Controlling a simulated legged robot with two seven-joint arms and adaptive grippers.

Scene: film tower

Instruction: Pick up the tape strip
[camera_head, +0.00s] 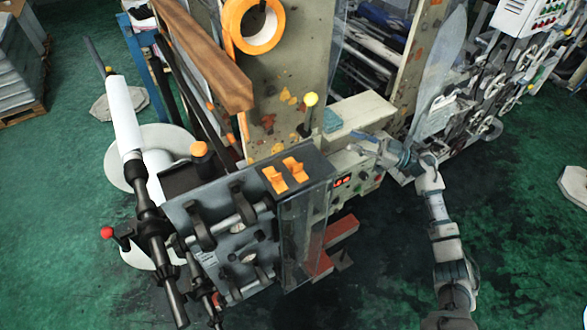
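A roll of orange tape (254,25) with a pale inner ring hangs on the upright beige panel at the top of the machine. I cannot make out a separate loose tape strip. My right gripper (357,146) is at the front top edge of the beige control box, to the lower right of the tape roll and well apart from it. Its fingers are small in the picture, and I cannot tell whether they are open or shut. I see nothing clearly held in it. My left gripper is not in view.
The control box (372,108) carries a flat teal piece (343,137) beside my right gripper. A yellow-knobbed lever (310,100) rises left of it. Two orange switches (286,175) sit on the machine's top. Green floor is free at the lower right.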

